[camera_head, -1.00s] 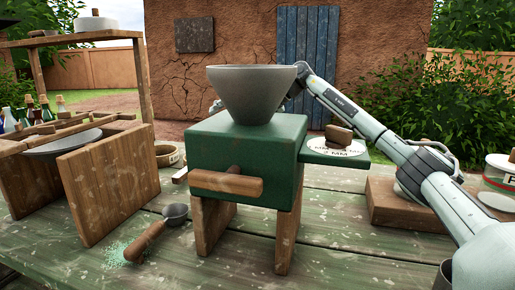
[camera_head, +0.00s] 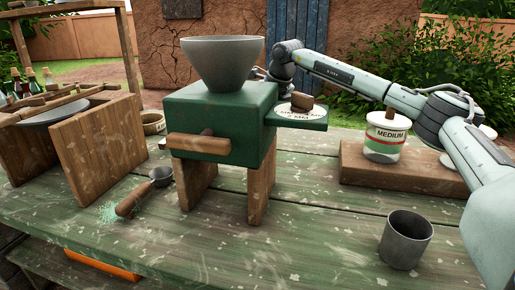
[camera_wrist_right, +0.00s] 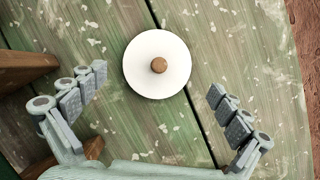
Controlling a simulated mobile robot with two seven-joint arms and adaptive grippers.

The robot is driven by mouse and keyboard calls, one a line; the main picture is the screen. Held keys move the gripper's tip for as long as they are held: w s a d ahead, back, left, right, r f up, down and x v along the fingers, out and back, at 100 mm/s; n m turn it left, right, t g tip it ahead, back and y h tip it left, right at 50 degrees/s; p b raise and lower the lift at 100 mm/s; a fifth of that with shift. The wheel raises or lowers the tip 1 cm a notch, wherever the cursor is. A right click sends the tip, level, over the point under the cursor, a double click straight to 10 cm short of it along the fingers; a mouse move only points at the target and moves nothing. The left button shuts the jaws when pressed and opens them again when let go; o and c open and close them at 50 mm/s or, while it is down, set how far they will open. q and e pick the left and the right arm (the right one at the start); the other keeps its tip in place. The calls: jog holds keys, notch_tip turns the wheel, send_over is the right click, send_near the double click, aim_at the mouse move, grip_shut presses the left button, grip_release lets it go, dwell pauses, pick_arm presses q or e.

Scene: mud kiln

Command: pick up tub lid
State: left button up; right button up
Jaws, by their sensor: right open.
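A round white lid (camera_wrist_right: 145,77) with a small wooden knob lies flat on the green tabletop in the right wrist view. My right gripper (camera_wrist_right: 158,83) is open and empty above it, one finger to each side, apart from the lid. In the head view my right arm reaches from the right to behind the green mill (camera_head: 207,122), which hides most of the gripper and the lid. A tub labelled MEDIUM (camera_head: 384,145) stands on a wooden board at the right, with a white top and brown knob. My left gripper is not in view.
The mill's grey hopper (camera_head: 221,63) rises beside my right arm. A disc with a wooden knob (camera_head: 301,101) sits on the mill's side shelf. A metal cup (camera_head: 406,239) stands front right, a scoop (camera_head: 145,192) front left. Wooden pieces (camera_wrist_right: 25,70) are left of my gripper.

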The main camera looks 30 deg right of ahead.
jog(key=x, duration=0.4)
jog(key=shift+s+f, duration=0.15)
jog(key=shift+f, duration=0.15)
jog(key=shift+c, duration=0.2)
